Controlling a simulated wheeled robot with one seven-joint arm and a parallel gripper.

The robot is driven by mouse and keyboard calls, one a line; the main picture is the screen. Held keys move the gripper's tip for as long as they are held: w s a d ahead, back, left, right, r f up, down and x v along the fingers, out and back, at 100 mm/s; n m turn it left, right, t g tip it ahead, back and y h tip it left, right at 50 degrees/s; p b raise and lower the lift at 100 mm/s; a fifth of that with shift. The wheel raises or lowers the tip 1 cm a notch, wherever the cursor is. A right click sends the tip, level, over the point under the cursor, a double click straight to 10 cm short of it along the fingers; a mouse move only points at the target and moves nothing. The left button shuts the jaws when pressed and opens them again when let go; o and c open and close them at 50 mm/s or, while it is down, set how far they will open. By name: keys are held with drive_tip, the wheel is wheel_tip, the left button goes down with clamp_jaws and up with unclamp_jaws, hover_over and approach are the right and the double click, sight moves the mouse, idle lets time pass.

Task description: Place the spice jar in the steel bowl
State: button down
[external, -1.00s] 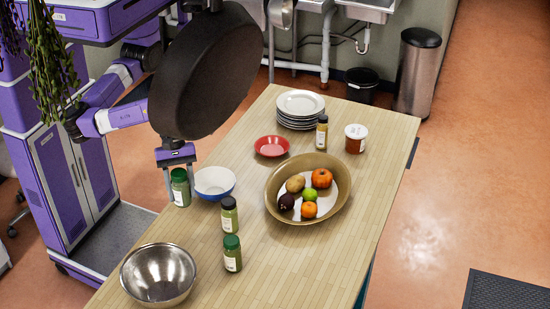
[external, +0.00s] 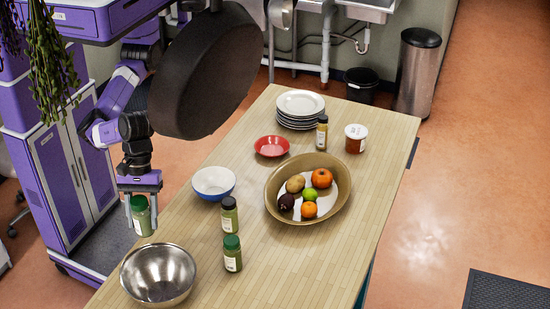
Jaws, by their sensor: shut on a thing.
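My gripper (external: 140,212) is shut on a green-lidded spice jar (external: 142,222) with a pale label. It holds the jar upright by the table's left edge, up and to the left of the steel bowl (external: 187,266). The steel bowl is empty and stands at the table's near left end. The jar is apart from the bowl. Two similar green jars stand on the table: one with a dark lid (external: 229,216) and one with a green lid (external: 232,254), both right of the steel bowl.
A blue-and-white bowl (external: 214,182) and a red bowl (external: 271,146) stand farther back. A large tan bowl (external: 276,205) holds fruit and vegetables. Stacked plates (external: 300,106), a yellowish bottle (external: 322,132) and a red jar (external: 355,139) stand at the back. A dark pan (external: 205,75) hangs in front of the camera.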

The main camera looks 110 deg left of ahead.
wheel_tip(320, 180, down, 20)
drive_tip(key=shift+r+p, duration=0.25)
drive_tip(key=shift+p, duration=0.65)
drive_tip(key=shift+f, duration=0.3)
drive_tip(key=c, duration=0.7)
unclamp_jaws()
drive_tip(key=shift+r, duration=0.35)
drive_tip(key=b+v, duration=0.1)
drive_tip(key=v, duration=1.1)
drive_tip(key=shift+a, duration=0.15)
drive_tip(key=shift+f, duration=0.15)
